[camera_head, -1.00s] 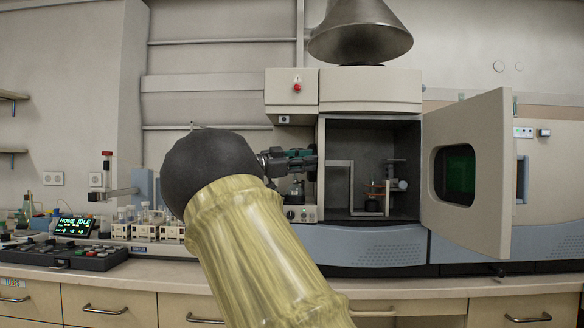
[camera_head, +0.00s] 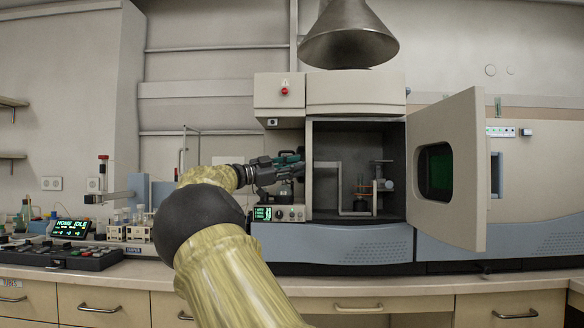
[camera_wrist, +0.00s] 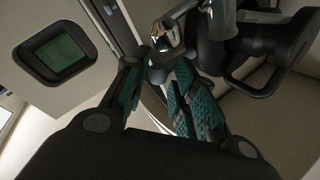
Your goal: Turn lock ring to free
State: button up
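My gripper (camera_head: 298,160) is at the left edge of the spectrometer's open chamber (camera_head: 330,135), above the small front control panel. A shiny metal part (camera_wrist: 167,36) lies just beyond the fingertips, and a dark round fitting (camera_wrist: 265,45) is to the right. I cannot tell which part is the lock ring. Inside the chamber, a small assembly with orange-red bands (camera_head: 364,189) stands on the right side.
A metal exhaust hood (camera_head: 348,38) hangs above. A keypad console (camera_head: 65,256) and sample racks (camera_head: 138,234) stand on the bench at left.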

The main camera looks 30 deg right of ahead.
jog(key=shift+o, duration=1.1)
jog(key=shift+s+d+f, duration=0.15)
jog(key=shift+s+d, duration=0.1)
jog(key=shift+d, duration=0.2)
jog(key=shift+w+a, duration=0.25)
jog(key=shift+a, duration=0.15)
jog(key=v, duration=1.1)
jog(key=shift+a, duration=0.35)
